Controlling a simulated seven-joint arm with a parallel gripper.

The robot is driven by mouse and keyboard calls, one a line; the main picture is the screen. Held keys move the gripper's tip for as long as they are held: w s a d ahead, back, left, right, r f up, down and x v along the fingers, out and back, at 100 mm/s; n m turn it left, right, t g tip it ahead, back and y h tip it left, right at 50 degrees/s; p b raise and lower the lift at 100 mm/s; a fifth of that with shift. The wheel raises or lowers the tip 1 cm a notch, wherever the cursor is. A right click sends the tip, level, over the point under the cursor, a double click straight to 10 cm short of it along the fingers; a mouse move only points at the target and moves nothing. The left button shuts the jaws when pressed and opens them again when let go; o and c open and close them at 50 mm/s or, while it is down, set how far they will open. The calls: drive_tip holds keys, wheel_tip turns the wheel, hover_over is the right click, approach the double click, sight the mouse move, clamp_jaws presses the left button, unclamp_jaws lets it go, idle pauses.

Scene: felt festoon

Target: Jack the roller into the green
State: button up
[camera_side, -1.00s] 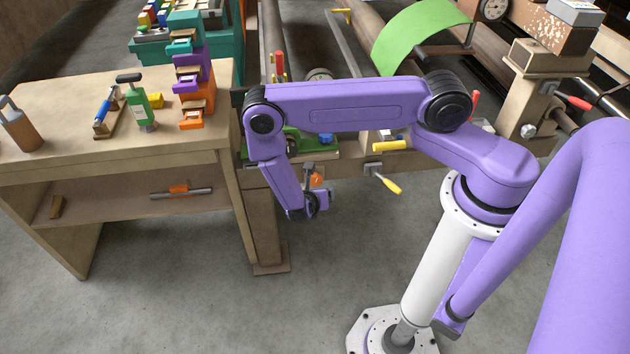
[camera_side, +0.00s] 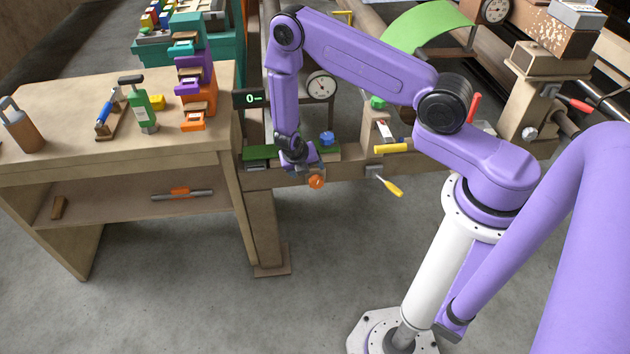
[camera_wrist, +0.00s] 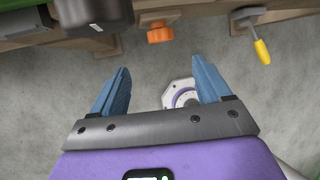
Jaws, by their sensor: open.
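My gripper (camera_side: 298,166) hangs at the near edge of the machine frame. In the wrist view its two blue fingers (camera_wrist: 157,88) are apart with nothing between them. An orange knob (camera_side: 316,181) is on the frame's front just below and right of the gripper; it also shows beyond the fingertips in the wrist view (camera_wrist: 159,33). A yellow-handled lever (camera_side: 390,186) is farther right, also in the wrist view (camera_wrist: 262,50). A white dial gauge (camera_side: 321,86) stands behind the forearm; its marks are too small to read. The roller is not clearly identifiable behind my arm.
A black display (camera_side: 250,98) shows green characters. A green sheet (camera_side: 430,25) curves over the machine at the back. The floor in front is clear.

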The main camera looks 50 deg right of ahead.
sight(316, 180)
drive_tip(key=x, duration=1.3)
drive_tip(key=c, duration=1)
drive_tip(key=shift+c, duration=0.2)
drive_tip(key=shift+d+t+y, duration=0.15)
drive_tip(key=shift+t+y, duration=0.15)
drive_tip(key=shift+t, duration=0.1)
drive_tip(key=shift+r, duration=0.1)
drive_tip(key=o, duration=1)
drive_tip(key=shift+o, duration=0.2)
